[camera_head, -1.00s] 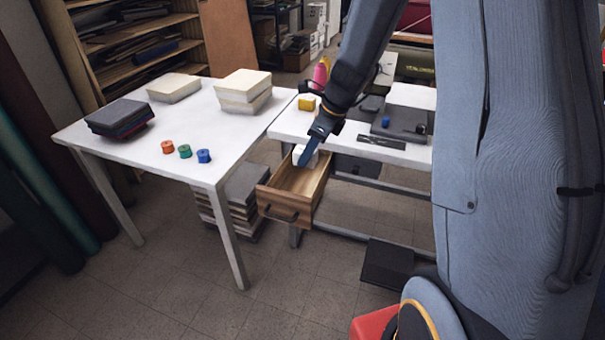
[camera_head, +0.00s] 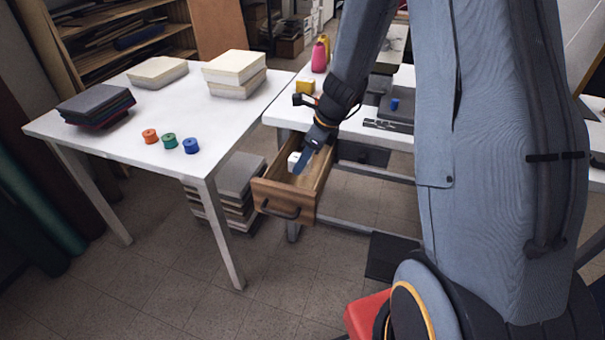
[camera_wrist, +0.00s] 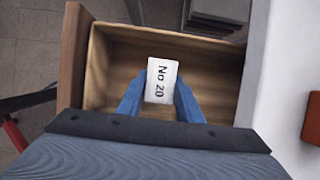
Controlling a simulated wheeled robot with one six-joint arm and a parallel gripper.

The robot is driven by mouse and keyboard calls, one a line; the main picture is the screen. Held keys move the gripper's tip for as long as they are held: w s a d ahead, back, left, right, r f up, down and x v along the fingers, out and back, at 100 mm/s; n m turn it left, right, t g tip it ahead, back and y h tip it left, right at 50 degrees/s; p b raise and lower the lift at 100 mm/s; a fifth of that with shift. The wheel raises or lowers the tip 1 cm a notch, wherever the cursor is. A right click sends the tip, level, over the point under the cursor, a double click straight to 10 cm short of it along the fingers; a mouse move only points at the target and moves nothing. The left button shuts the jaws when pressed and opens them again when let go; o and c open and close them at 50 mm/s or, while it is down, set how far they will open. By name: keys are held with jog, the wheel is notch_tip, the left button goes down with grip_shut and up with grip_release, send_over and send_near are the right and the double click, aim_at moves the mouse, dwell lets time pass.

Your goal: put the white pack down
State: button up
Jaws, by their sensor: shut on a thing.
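The white pack (camera_wrist: 161,80) is marked "No 20" in the wrist view. My gripper (camera_wrist: 160,98) is shut on it, with one blue finger on each side. In the head view the pack (camera_head: 293,160) shows as a small white block beside my gripper (camera_head: 301,163). Both are at the open wooden drawer (camera_head: 290,190), within its walls as seen from above. The wrist view shows the drawer's bare wooden floor (camera_wrist: 115,75) around the pack. I cannot tell whether the pack touches the floor.
To the left, a white table (camera_head: 115,125) holds foam blocks, dark folded covers and orange, green and blue spools. Stacked slabs (camera_head: 235,190) stand below.

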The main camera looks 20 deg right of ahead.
aim_at(303, 173)
jog(key=shift+f+b, duration=0.45)
jog(key=shift+f, duration=1.9)
jog(key=shift+f, duration=0.15)
jog(key=o, duration=1)
jog(key=shift+o, duration=0.2)
